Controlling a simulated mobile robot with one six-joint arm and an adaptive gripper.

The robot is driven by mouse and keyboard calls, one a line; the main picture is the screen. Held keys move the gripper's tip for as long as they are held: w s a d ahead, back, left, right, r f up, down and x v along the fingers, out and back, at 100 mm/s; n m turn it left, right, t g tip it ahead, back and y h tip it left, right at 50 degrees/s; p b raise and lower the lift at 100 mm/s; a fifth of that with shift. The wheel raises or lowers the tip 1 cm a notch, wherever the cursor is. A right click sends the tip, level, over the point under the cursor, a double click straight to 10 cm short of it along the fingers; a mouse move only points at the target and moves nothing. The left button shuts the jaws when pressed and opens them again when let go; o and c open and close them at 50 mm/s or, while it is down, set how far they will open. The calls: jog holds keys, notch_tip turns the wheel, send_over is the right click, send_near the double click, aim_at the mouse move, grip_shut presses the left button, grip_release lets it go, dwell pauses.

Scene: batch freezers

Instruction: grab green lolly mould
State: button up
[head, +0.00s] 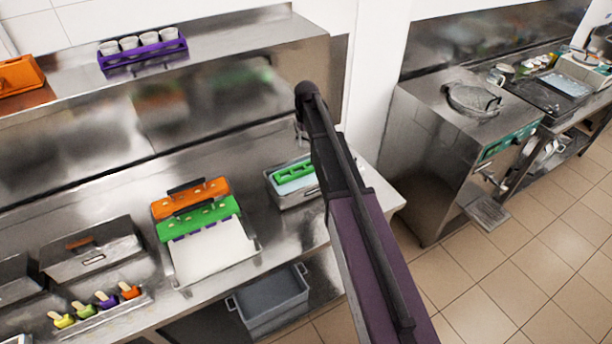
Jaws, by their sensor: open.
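A green mould (199,216) with a row of small pale dots lies across a shallow metal tray on the counter, in front of an orange mould (191,196) with similar dots. Purple bits show under its front edge. A second green piece (292,173) with slots sits in a small metal tub (296,198) at the right, partly behind my arm. I cannot tell which green piece is the lolly mould. My arm reaches up across the middle, to the right of both. My gripper does not show clearly; my arm hides it.
A purple rack of white cups (145,60) stands on the upper shelf, with an orange box (20,76) at left. Colourful lollies (107,299) and a lidded metal container (92,252) are at left. A grey bin (269,302) sits below. Counter between tray and tub is clear.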

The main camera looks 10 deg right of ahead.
jog(key=b, duration=0.7)
send_over(305, 167)
jog(key=shift+d+f, duration=0.15)
jog(key=shift+f, duration=1.75)
jog(key=shift+d+f, duration=0.15)
jog(key=shift+f, duration=1.75)
jog(key=shift+f+b, duration=0.3)
jog(key=shift+b, duration=0.15)
jog(key=shift+a+f+b, duration=0.15)
jog(key=shift+f+b, duration=2.45)
grip_shut()
